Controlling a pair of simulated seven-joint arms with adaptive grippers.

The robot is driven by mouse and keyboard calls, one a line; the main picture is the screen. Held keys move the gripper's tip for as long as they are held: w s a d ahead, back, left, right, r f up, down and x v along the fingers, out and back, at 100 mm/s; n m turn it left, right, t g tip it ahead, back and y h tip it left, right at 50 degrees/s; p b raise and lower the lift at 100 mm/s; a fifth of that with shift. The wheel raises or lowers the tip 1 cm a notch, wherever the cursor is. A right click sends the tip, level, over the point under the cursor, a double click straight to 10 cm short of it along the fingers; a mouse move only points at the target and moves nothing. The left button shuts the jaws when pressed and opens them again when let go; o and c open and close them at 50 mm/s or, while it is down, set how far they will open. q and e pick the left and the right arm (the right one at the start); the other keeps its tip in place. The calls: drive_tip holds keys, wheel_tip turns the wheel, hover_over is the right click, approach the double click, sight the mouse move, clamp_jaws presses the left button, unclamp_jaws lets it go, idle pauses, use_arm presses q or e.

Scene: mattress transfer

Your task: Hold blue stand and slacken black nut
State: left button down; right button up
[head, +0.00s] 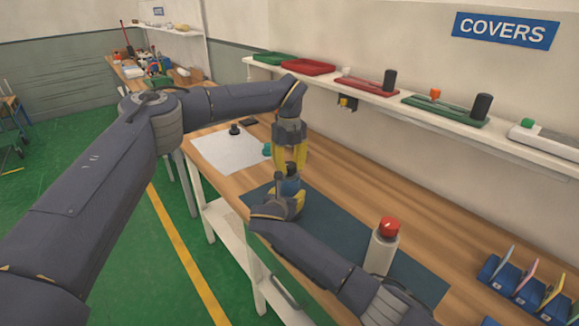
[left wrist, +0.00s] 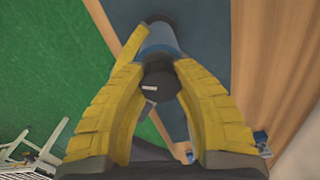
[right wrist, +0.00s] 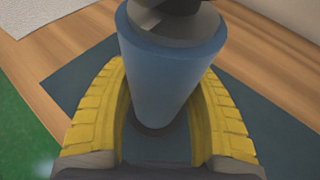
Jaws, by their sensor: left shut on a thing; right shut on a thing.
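The blue stand (head: 290,187) is upright over the dark mat in the head view, between my two grippers. In the right wrist view the stand (right wrist: 165,80) is a tapered blue body, with the yellow fingers of my right gripper (head: 293,206) closed around its lower part. The black nut (left wrist: 160,82) is on top of the stand. My left gripper (head: 290,168) comes down from above, and its yellow fingers are shut on the nut. In the head view the nut is mostly hidden by the left fingers.
The dark mat (head: 340,235) lies on the wooden bench. A white bottle with a red cap (head: 383,245) stands close to my right forearm. A white sheet (head: 225,155) with small dark parts lies further back. A blue rack (head: 520,290) is at lower right, and a wall shelf holds trays.

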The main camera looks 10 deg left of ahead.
sight(289, 164)
use_arm(q)
drive_tip(key=shift+a+n, duration=0.1)
drive_tip(key=shift+n, duration=1.2)
use_arm(e)
drive_tip(key=shift+r, duration=0.15)
use_arm(q)
drive_tip(key=shift+n, duration=0.3)
drive_tip(key=c, duration=0.9)
unclamp_jaws()
wheel_tip(289, 164, up, 12)
use_arm(e)
drive_tip(key=o, duration=1.6)
drive_tip(key=shift+o, duration=0.2)
